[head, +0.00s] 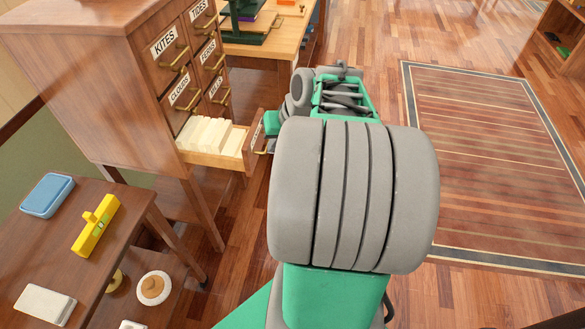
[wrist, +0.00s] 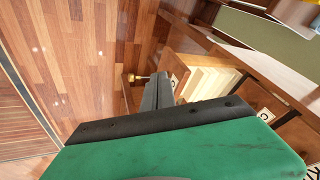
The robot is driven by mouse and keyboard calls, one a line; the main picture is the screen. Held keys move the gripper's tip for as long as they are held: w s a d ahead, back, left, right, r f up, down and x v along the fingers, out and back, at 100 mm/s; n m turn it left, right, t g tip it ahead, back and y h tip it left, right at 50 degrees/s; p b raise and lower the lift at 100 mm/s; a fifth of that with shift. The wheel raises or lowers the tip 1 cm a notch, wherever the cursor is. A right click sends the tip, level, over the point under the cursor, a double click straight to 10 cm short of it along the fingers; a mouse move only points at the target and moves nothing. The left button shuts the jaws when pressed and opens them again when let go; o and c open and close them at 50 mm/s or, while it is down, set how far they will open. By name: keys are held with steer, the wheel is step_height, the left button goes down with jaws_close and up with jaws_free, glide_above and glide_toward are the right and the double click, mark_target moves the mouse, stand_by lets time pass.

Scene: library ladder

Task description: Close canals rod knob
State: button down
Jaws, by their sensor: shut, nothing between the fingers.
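The open drawer (head: 228,158) juts out from the lower part of the wooden card cabinet (head: 120,80) in the head view, filled with cream cards (head: 210,134). Its front label is turned away, so I cannot read a name on it. In the wrist view, the cards (wrist: 208,78) lie right of the drawer's front, and a small brass knob (wrist: 136,78) sticks out to the left of it. My gripper (wrist: 159,82) is shut and empty, its fingertips close to the drawer front by the knob. I cannot tell whether they touch. My arm hides part of this in the head view.
Shut drawers labelled KITES, TIDES, CLOUDS and FERNS sit above. A low table (head: 135,215) at the left holds a yellow level (head: 96,226) and a blue box (head: 47,195). A desk (head: 270,45) stands behind. Floor and a striped rug (head: 490,150) lie clear at right.

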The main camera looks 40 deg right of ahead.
steer(key=s+d+f+m+t+b, duration=0.1)
steer(key=s+d+f+m+b, duration=0.15)
steer(key=d, duration=0.45)
steer(key=s+d+f+m+t+b, duration=0.1)
steer(key=s+d+f, duration=0.25)
steer(key=d, duration=0.25)
steer(key=w+a+f+b, duration=0.2)
steer(key=w+f, duration=0.6)
steer(key=w, duration=0.2)
steer(key=shift+a+h, duration=0.3)
steer(key=shift+a, duration=0.1)
steer(key=shift+f, duration=0.1)
